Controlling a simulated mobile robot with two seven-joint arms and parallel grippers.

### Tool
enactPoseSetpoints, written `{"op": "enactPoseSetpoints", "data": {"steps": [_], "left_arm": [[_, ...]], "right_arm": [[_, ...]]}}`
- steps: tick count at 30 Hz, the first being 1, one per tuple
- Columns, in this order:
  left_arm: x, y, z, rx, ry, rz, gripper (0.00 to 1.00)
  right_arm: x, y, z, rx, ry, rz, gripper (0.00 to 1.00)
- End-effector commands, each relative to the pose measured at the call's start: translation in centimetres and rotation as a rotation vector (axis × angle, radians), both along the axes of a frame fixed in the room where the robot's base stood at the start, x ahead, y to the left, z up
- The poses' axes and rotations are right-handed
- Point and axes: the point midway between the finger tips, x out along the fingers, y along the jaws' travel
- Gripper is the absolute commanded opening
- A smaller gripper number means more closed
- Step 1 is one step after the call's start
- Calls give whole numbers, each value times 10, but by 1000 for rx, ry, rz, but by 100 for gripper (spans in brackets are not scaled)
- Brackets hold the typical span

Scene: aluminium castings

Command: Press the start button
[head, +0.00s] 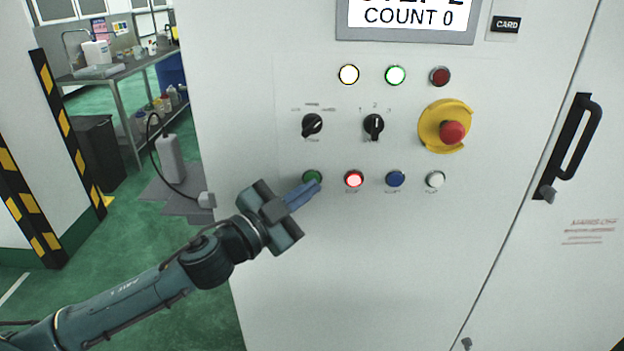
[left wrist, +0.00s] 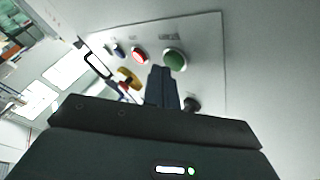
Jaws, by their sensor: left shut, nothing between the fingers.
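The green start button (head: 312,177) is at the left end of the lower button row on the white cabinet's panel. My left gripper (head: 314,187) is shut and empty, its blue fingertips at the lower edge of the green button in the head view. My right gripper is not in view.
Beside it are a lit red button (head: 354,179), a blue button (head: 396,179) and a white button (head: 435,179). Above are two black selector knobs (head: 373,125), a red emergency stop (head: 452,132) on yellow, indicator lamps (head: 395,75) and a display (head: 405,18) reading COUNT 0.

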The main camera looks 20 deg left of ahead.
Motion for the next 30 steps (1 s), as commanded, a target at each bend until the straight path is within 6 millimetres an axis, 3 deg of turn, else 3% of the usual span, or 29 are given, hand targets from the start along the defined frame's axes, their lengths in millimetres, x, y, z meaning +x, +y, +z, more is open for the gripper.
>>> {"op": "enactPoseSetpoints", "data": {"steps": [30], "left_arm": [[9, 3, 0, -1, 1, 1, 0]], "right_arm": [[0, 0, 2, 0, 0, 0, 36]]}}
